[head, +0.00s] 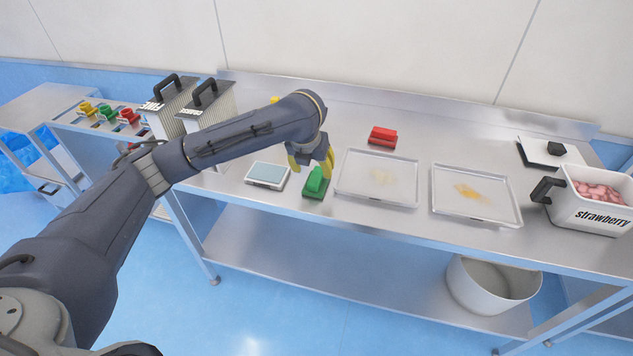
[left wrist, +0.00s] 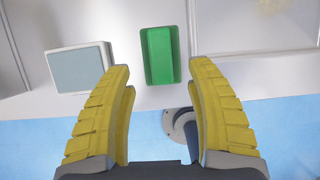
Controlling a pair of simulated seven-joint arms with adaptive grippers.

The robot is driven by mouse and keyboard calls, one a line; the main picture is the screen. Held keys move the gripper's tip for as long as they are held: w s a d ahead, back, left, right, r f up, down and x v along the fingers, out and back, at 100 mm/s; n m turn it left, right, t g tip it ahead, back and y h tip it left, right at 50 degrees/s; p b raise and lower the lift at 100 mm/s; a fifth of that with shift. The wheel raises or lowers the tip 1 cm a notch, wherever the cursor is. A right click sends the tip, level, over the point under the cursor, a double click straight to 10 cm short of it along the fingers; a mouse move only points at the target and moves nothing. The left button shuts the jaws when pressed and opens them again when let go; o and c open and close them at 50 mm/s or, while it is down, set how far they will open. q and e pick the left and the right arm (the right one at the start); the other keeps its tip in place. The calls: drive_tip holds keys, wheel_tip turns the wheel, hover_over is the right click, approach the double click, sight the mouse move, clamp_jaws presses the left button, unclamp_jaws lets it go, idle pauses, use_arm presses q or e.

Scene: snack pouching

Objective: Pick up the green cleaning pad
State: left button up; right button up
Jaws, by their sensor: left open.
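The green cleaning pad (head: 315,184) lies on the steel table near its front edge, between a small scale and a metal tray. My left gripper (head: 311,163) is just above and behind it in the head view, with its yellow fingers pointing down. In the left wrist view the green pad (left wrist: 160,55) shows whole, ahead of the gap between the fingertips of the open left gripper (left wrist: 160,72). The fingers do not appear to touch the pad. My right gripper is not in view.
The scale (head: 267,174) sits left of the pad. Two metal trays (head: 346,189) (head: 476,214) with yellowish residue lie to the right. A red pad (head: 382,136) lies behind. A strawberry container (head: 590,205) stands at the far right. A white bin (head: 490,290) is below the table.

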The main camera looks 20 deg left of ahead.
sight(316, 176)
use_arm(q)
drive_tip(key=shift+x, duration=3.35)
clamp_jaws()
